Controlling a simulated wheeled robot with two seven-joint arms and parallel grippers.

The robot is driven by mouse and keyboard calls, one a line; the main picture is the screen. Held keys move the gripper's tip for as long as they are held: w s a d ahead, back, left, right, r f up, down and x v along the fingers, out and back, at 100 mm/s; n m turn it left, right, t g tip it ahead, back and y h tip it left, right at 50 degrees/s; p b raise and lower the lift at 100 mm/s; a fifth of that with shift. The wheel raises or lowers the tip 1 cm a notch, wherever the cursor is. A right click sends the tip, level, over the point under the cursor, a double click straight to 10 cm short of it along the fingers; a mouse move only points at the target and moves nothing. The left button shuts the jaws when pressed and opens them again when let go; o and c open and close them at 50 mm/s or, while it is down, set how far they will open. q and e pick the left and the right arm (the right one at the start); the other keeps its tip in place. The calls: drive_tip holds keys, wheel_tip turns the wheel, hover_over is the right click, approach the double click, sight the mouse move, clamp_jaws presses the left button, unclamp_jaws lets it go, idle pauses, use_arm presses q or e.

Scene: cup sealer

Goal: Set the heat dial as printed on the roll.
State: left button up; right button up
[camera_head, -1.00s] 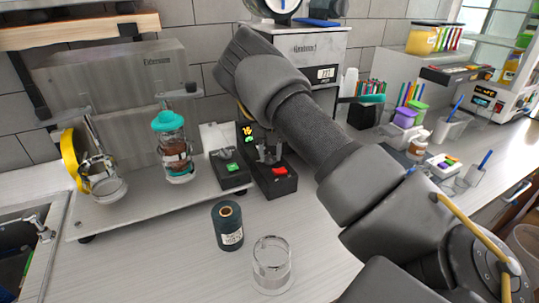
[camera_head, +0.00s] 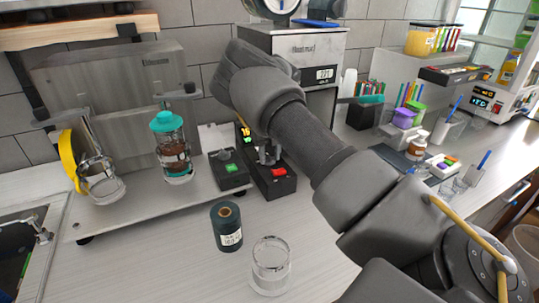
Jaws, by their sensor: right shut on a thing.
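The film roll (camera_head: 227,228), dark teal with a white printed label, stands upright on the counter; its small print seems to begin with 160, but I cannot read it surely. Behind it is a black control box (camera_head: 274,184) with a red switch and a lit yellow and green display (camera_head: 246,134), partly covered by my right arm. My right gripper (camera_head: 267,153) points down at this box, shut on what seems to be the heat dial. The dial is hidden by the hand. My left gripper is not in view.
A clear cup (camera_head: 271,266) stands in front of the roll. A box with a green switch (camera_head: 229,169) sits left of the control box. The front counter is clear left of the roll.

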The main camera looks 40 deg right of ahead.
sight(270, 157)
drive_tip(key=o, duration=1)
drive_tip(key=shift+r, duration=0.1)
drive_tip(key=shift+r+b, duration=0.9)
drive_tip(key=shift+r, duration=4.5)
